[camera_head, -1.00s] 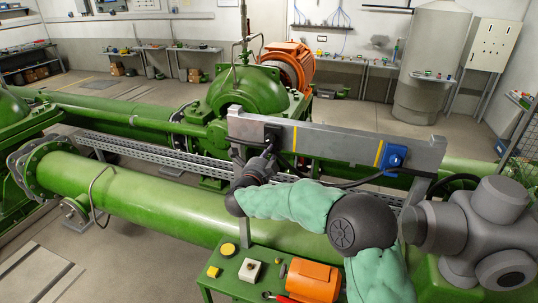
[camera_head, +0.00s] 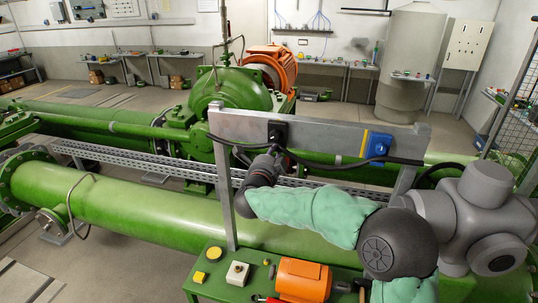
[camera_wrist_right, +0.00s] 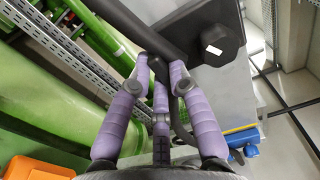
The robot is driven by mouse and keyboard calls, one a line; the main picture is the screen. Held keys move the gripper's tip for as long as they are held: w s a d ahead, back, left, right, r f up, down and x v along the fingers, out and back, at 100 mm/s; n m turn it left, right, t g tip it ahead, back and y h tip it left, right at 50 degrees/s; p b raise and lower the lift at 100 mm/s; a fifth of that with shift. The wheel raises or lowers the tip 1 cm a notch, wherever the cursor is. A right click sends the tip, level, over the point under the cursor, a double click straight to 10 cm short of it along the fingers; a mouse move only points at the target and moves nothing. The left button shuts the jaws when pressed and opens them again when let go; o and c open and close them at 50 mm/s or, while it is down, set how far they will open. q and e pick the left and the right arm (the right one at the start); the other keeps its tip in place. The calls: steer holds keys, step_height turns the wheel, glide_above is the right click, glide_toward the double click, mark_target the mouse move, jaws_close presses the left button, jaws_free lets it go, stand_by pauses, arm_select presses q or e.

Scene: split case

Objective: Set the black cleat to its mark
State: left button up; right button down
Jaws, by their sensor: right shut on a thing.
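The black cleat (camera_head: 278,131) sits on the front face of the grey rail (camera_head: 340,137), left of its middle. In the right wrist view the cleat (camera_wrist_right: 215,40) is a dark block with a small white label. My right gripper (camera_head: 275,151) is at the cleat's lower side; its purple fingers (camera_wrist_right: 163,68) are closed around a black part there. No yellow stripe shows beside the black cleat now; the cleat may cover it. A yellow mark (camera_head: 364,143) shows at the left side of the blue cleat (camera_head: 378,145). My left gripper is out of view.
A black cable (camera_head: 325,161) runs along the rail past both cleats. A large green pipe (camera_head: 150,205) lies in front below. A green bench (camera_head: 225,290) at the bottom holds an orange motor (camera_head: 303,279), a white box (camera_head: 237,273) and tools.

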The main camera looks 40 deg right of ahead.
steer(key=c, duration=1.4)
jaws_free()
steer(key=v, duration=1.2)
steer(key=shift+s, duration=0.1)
steer(key=shift+f, duration=0.15)
